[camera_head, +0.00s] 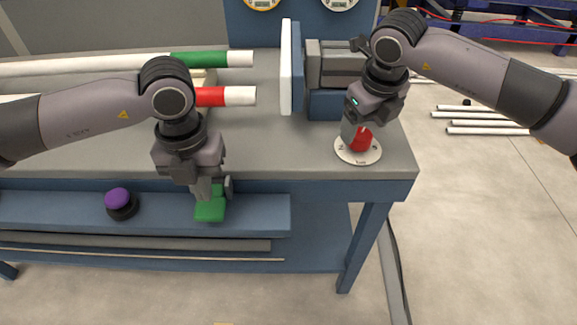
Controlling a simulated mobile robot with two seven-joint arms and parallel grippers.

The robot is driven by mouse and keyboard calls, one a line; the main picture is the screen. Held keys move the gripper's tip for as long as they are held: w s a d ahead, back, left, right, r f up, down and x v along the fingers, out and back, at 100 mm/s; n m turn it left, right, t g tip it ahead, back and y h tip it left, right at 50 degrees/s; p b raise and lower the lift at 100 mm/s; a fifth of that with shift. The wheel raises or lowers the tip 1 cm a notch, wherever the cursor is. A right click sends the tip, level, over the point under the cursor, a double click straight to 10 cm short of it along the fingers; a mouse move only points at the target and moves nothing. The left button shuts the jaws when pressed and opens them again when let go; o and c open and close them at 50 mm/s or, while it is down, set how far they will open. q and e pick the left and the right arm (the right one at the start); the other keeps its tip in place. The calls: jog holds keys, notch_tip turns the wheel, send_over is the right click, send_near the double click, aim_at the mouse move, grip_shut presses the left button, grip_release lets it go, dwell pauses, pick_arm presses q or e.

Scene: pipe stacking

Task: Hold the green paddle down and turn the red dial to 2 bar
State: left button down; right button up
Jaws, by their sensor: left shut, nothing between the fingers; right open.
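The green paddle (209,210) sits at the front of the bench below the tabletop edge. My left gripper (206,196) is shut, pointing down, with its fingertips at the top of the paddle. Whether it presses on the paddle cannot be told exactly. The red dial (362,140) stands on a round white scale plate (358,156) at the right front of the bench top. My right gripper (352,133) is open above and around the dial's left side. Its fingers partly hide the dial, and I cannot read the dial's setting.
A purple knob (117,198) is on the front ledge, left of the paddle. A green-banded pipe (200,59) and a red-banded pipe (212,97) lie on the bench. A clamp block (330,75) stands behind the dial. Two gauges (262,3) are at the back, partly cut off.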

aim_at(209, 207)
pick_arm(q)
jog(key=shift+f, duration=2.4)
jog(key=shift+s+f, duration=0.1)
jog(key=shift+f, duration=0.15)
